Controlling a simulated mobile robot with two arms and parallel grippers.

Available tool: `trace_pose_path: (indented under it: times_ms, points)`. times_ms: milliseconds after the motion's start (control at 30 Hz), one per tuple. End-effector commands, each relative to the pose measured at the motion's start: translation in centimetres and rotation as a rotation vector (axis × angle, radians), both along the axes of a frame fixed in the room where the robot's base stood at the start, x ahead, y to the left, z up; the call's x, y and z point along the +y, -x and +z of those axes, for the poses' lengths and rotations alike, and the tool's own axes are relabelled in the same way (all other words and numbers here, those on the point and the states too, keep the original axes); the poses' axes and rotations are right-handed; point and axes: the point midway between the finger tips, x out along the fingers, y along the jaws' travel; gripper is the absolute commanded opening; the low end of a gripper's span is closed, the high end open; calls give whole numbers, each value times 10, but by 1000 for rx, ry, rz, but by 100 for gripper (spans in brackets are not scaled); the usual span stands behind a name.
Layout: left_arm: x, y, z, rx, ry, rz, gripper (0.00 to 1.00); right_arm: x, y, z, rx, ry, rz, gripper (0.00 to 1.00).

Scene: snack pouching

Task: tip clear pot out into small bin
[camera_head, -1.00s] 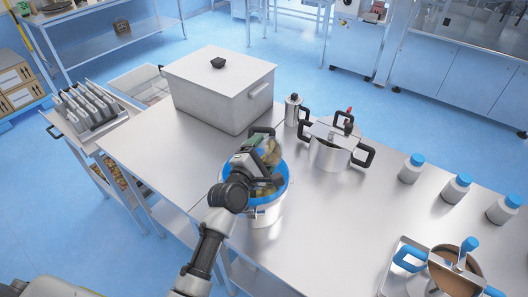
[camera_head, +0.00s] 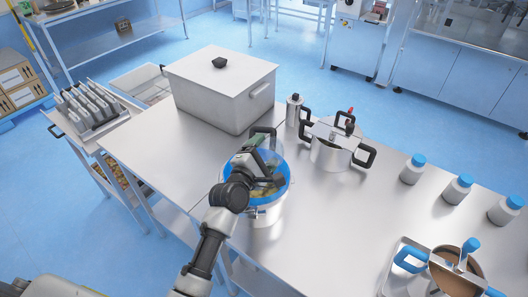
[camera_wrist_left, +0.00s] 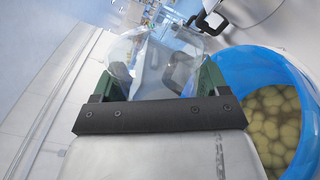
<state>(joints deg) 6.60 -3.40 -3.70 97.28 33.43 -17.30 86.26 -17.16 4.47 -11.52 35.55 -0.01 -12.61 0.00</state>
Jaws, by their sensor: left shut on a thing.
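The small bin (camera_head: 266,215) is a metal container with a wide blue rim, standing on the steel table. In the left wrist view its blue wall (camera_wrist_left: 235,65) is at the right, with many round yellow-green pieces inside. My left gripper (camera_head: 258,166) is over the bin and shut on the clear pot (camera_head: 270,152). In the left wrist view the clear pot (camera_wrist_left: 155,62) sits between the green fingers, tilted, and looks empty. The bin's left part is partly hidden by my left arm. My right gripper is not in view.
A large lidded metal box (camera_head: 220,90) stands behind the bin. A steel pot with black handles (camera_head: 330,153) is to the right, near a small metal canister (camera_head: 293,110). The table front-right of the bin is clear.

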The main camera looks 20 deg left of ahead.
Motion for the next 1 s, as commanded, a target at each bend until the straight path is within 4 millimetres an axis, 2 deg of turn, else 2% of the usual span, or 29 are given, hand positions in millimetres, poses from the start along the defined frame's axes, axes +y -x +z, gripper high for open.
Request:
trace_pose_path:
  times_ms: [500,600,667,900,933,1000]
  points:
    - [0,0,0,-1,0,1,49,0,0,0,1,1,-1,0]
    - [0,0,5,-11,-48,0,49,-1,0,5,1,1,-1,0]
    - [0,0,14,-36,-146,-2,49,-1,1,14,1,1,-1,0]
    - [1,0,45,-175,-731,-1,49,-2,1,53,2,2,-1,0]
    - [0,0,49,-198,-822,-1,49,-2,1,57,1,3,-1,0]
    - [0,0,52,-252,-1030,2,49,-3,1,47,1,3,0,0]
